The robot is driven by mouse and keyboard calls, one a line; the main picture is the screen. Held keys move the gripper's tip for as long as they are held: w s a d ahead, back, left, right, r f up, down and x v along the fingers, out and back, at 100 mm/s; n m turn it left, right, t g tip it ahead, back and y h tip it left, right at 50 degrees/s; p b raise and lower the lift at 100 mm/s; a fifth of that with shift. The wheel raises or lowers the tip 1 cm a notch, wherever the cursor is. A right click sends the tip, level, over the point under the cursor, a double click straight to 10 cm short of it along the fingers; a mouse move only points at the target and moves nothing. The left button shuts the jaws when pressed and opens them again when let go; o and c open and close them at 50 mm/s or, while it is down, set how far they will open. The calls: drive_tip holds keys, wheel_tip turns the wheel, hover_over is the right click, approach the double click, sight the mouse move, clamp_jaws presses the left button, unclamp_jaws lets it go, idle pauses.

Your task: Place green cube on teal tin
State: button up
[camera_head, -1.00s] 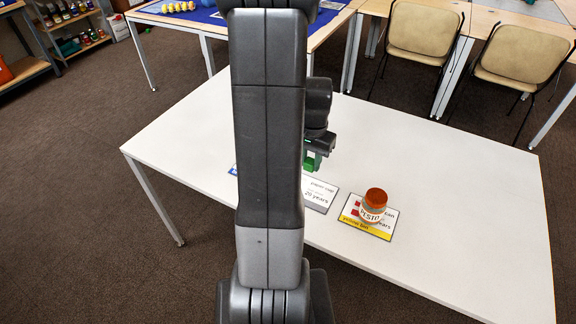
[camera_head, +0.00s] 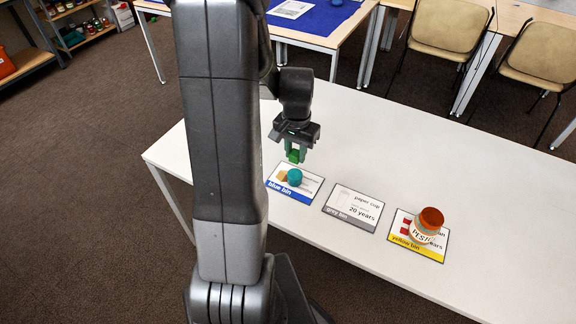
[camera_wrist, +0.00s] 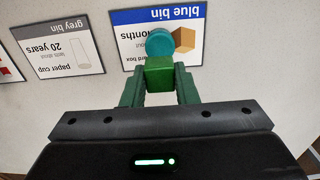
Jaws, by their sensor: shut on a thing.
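My gripper (camera_head: 294,154) is shut on the green cube (camera_head: 294,155) and holds it above the white table, just behind the teal tin in the head view. The cube (camera_wrist: 159,77) shows between the green fingers in the wrist view. The teal tin (camera_head: 295,177) is a small round piece on the blue bin card (camera_head: 302,195). In the wrist view the tin (camera_wrist: 160,42) lies just beyond the cube, which hides its near edge. The height of the cube over the tin is hard to tell.
The blue card has a tan box picture (camera_wrist: 183,40) beside the tin. A grey bin card (camera_head: 352,208) and a yellow bin card (camera_head: 407,249) lie to the right. A pesto jar (camera_head: 426,226) stands on the yellow card. The table (camera_head: 430,165) behind the cards is clear.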

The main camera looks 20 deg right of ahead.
sight(295, 174)
drive_tip(key=shift+f, duration=2.85)
drive_tip(key=shift+f, duration=0.1)
drive_tip(key=shift+f+b, duration=0.2)
drive_tip(key=shift+b, duration=0.1)
drive_tip(key=o, duration=0.9)
drive_tip(key=shift+r, duration=0.15)
drive_tip(key=shift+o, duration=0.2)
wheel_tip(295, 174, up, 12)
drive_tip(key=shift+r+p, duration=0.15)
drive_tip(key=shift+p, duration=0.4)
